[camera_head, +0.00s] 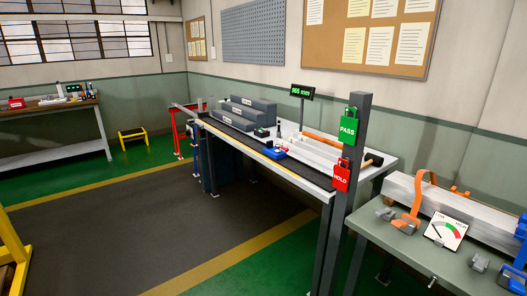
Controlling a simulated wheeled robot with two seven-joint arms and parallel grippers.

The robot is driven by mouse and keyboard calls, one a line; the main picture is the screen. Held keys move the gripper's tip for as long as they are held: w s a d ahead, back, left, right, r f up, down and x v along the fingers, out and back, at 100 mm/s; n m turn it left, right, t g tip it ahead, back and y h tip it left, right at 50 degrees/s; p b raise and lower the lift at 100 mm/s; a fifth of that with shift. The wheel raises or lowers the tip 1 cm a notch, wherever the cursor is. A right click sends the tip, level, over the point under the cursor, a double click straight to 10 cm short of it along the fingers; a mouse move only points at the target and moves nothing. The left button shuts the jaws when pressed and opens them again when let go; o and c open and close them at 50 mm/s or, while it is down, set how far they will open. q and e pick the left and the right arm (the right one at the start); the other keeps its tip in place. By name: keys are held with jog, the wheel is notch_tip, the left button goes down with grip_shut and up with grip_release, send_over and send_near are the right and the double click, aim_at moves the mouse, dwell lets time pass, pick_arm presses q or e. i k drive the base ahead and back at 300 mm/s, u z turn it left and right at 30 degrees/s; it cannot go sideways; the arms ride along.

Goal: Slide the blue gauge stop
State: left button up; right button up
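The blue gauge stop (274,153) is a small blue block near the front edge of the long workbench (318,184). A yellow strip runs along that front edge. Pale metal profiles (310,152) lie to the right of the stop on the bench top. A small display on a post (301,92) behind the bench shows green digits that look like 865 mm. Neither of my grippers is in view.
A dark post (353,200) with a green PASS tag (348,128) and a red HOLD tag (341,175) stands at the bench's right end. Grey machine blocks (245,113) sit farther back. A side table (400,240) holds profiles and a dial gauge. The floor in front is clear.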

aim_at(269, 150)
jog(key=u, duration=0.25)
jog(key=i, duration=2.2)
jog(key=u, duration=0.35)
